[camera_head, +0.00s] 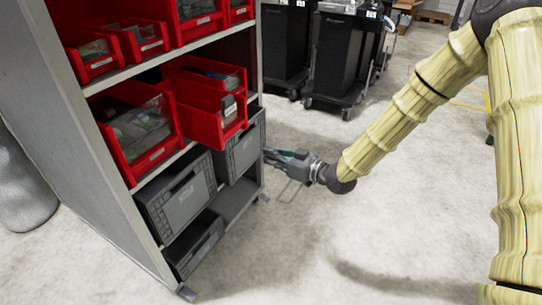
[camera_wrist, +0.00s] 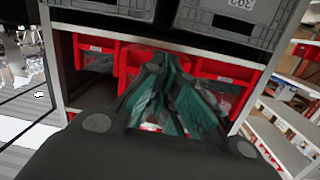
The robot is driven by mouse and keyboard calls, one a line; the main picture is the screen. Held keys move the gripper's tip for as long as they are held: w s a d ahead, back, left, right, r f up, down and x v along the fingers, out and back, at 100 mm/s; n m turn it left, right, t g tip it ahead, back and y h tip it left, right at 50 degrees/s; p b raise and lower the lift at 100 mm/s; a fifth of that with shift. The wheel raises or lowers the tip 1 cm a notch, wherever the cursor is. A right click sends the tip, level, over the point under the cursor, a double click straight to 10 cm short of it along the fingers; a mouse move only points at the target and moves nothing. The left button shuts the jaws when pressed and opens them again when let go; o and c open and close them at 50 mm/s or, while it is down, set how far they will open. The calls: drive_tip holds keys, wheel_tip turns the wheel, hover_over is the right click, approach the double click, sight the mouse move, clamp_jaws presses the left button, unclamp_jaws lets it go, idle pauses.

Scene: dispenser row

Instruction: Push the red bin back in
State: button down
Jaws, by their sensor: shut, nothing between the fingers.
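The red bin (camera_head: 212,112) sticks out of the middle shelf level, past the bins around it. It holds small items and has a small dark thing at its front. My gripper (camera_head: 270,154) is shut and empty, lower than the red bin and near the front of a grey crate. In the wrist view my gripper (camera_wrist: 168,68) hides part of the red bin. I cannot tell whether the fingers touch anything.
Another red bin (camera_head: 137,127) sits left of it, and more red bins (camera_head: 138,38) fill the shelf above. Grey crates (camera_head: 180,197) stand below. The shelf unit's side panel (camera_head: 75,130) is at left. Dark wheeled carts (camera_head: 335,60) stand behind. The floor (camera_head: 330,225) in front is clear.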

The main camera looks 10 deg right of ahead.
sight(235, 129)
drive_tip(key=shift+n+y, duration=0.8)
drive_tip(key=shift+n, duration=0.1)
drive_tip(key=w+a+r+b, duration=0.1)
drive_tip(key=w+a, duration=0.1)
drive_tip(key=w+a+r+b, duration=0.1)
drive_tip(key=w+a, duration=0.1)
drive_tip(key=w+a+r+b, duration=0.1)
drive_tip(key=w+a+r, duration=0.1)
drive_tip(key=shift+w+a+r, duration=0.1)
drive_tip(key=shift+w+a, duration=0.1)
drive_tip(key=shift+a, duration=0.1)
drive_tip(key=shift+w+a, duration=0.25)
drive_tip(key=shift+a, duration=0.15)
drive_tip(key=shift+b+x, duration=0.45)
drive_tip(key=shift+x, duration=6.15)
drive_tip(key=shift+p+v, duration=1.05)
drive_tip(key=shift+v, duration=3.5)
